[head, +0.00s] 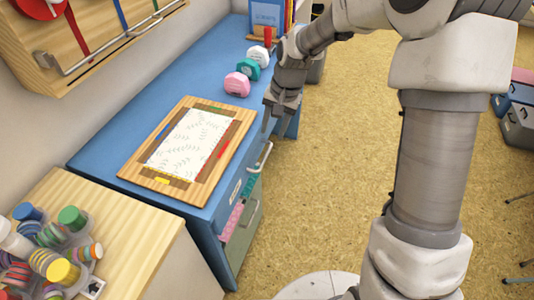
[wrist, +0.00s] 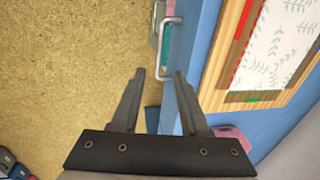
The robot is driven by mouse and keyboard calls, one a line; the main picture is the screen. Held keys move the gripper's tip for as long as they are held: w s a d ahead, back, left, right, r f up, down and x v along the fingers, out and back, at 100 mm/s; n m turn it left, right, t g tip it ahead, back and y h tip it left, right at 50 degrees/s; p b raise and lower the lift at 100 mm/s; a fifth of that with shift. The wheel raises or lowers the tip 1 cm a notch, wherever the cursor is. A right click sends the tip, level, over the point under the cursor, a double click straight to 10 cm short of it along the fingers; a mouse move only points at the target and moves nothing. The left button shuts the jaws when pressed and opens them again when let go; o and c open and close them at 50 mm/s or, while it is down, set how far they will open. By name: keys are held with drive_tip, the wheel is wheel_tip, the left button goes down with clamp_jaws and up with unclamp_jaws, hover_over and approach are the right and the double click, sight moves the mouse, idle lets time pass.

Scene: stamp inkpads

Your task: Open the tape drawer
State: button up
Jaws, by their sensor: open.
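The blue desk (head: 120,130) has drawers in its front side. An upper drawer front carries a silver handle (head: 264,157) and a small label (head: 236,190). Below it a greenish drawer (head: 244,236) stands partly out, with pink and teal contents (head: 232,221) showing. I cannot read which one is the tape drawer. My gripper (head: 268,122) hangs beside the desk's front edge, near the upper handle. In the wrist view my gripper (wrist: 160,75) is open and empty, and the silver handle (wrist: 166,45) lies ahead, in line with the gap between the fingers.
A wooden board (head: 150,185) with patterned paper lies on the desk. Pink (head: 237,84), teal (head: 251,70) and white inkpads stand along the desk's edge. A wooden cabinet (head: 150,270) with tape rolls (head: 55,262) stands front left. The floor (head: 330,190) right of the desk is clear.

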sight(265, 156)
drive_tip(key=f, duration=0.3)
drive_tip(key=a+f+b, duration=0.1)
drive_tip(key=f, duration=0.2)
drive_tip(key=f+b, duration=0.1)
drive_tip(key=f, duration=0.3)
drive_tip(key=shift+w+a, duration=0.3)
drive_tip(key=shift+a, duration=0.1)
clamp_jaws()
idle(0.8)
